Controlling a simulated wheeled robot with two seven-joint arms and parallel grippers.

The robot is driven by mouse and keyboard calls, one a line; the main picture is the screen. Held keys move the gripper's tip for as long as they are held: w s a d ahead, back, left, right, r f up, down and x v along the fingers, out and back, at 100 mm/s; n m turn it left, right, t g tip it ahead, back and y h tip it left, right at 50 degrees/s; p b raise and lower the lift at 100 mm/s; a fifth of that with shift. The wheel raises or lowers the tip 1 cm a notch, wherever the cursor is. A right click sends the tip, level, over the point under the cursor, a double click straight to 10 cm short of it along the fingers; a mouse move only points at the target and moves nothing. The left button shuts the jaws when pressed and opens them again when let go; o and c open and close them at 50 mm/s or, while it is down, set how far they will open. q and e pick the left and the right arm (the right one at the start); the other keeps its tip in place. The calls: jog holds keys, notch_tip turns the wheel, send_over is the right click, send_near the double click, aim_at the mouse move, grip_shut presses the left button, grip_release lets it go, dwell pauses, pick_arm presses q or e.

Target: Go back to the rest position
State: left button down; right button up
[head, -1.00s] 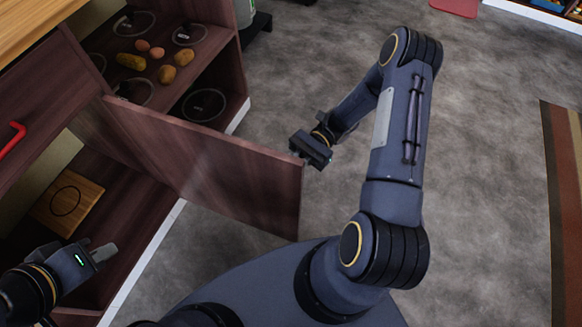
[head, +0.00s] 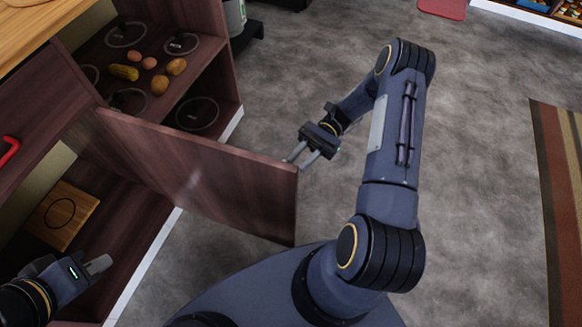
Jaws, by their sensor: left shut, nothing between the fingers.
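My left gripper (head: 98,265) is at the lower left, in front of the open lower cabinet compartment. Its fingers are together with nothing between them. My right arm crosses the middle of the view, and its gripper (head: 306,158) is by the outer top corner of the open cabinet door (head: 210,175). Its two fingers show a gap between them and hold nothing that I can see. I cannot tell whether a finger touches the door.
The cabinet's upper shelf (head: 150,98) holds potato-like and egg-like items and several round lids (head: 197,113). A wooden board (head: 62,215) lies in the lower compartment. A red drawer handle (head: 10,150) is at the left. A striped rug (head: 556,190) lies right; the grey floor between is clear.

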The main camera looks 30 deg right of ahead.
jog(key=shift+w+d, duration=0.25)
jog(key=shift+d, duration=0.35)
jog(key=s+a+r+n+t+h, duration=0.1)
jog(key=s+r+n+t+h, duration=0.2)
jog(key=r, duration=0.4)
jog(key=s+a+r+n+h, duration=0.1)
jog(key=r+n+h, duration=0.1)
jog(key=r+h, duration=0.35)
jog(key=s+a+r+n+t+h, duration=0.2)
jog(key=s+r+n+t+h, duration=0.2)
jog(key=s+r+n+t, duration=0.45)
notch_tip(320, 180, up, 23)
jog(key=s+m+t+p, duration=0.1)
jog(key=p, duration=2.3)
jog(key=shift+r+m, duration=0.15)
jog(key=shift+m, duration=0.2)
